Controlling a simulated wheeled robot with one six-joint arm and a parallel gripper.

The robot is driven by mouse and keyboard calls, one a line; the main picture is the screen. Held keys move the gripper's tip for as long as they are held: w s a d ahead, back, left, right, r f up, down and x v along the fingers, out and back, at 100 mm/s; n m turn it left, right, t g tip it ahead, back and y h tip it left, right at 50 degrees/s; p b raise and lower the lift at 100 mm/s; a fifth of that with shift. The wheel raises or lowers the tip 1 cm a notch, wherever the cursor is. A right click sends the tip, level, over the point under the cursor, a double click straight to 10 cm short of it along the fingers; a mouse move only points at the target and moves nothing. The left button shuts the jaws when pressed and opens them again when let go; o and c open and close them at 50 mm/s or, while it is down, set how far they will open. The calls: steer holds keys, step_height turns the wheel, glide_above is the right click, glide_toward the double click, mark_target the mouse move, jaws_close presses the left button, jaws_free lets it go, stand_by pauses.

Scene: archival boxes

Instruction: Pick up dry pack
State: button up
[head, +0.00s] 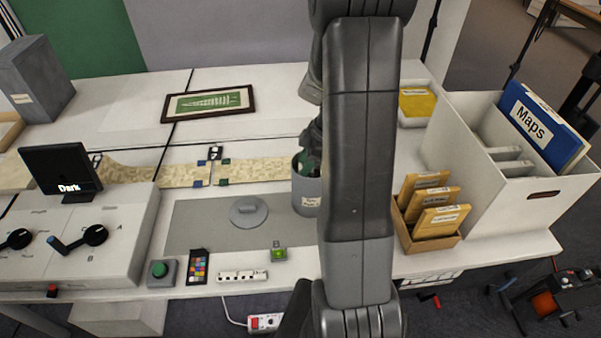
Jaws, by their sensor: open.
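A grey canister (307,195) with a small, hard-to-read label stands on the grey mat, partly behind my arm. Something green (303,166) shows at its open mouth, close to my gripper; I cannot tell if it is a dry pack. My gripper (311,160) is open at the canister's mouth, pointing down. My arm hides much of it, and I cannot tell whether it touches anything. A round grey lid (248,210) with a knob lies on the mat to the left of the canister.
A small box of brown envelopes (433,243) and a large white box with a blue Maps folder (541,128) stand right. A console with a Dark screen (61,170) stands left. A long tan strip (258,171) crosses the table. A framed picture (208,103) lies behind.

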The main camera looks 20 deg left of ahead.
steer(key=shift+f, duration=0.1)
steer(key=shift+c, duration=0.2)
steer(key=c, duration=0.6)
step_height(320, 180, up, 10)
steer(key=shift+r+b, duration=0.1)
steer(key=shift+b, duration=0.45)
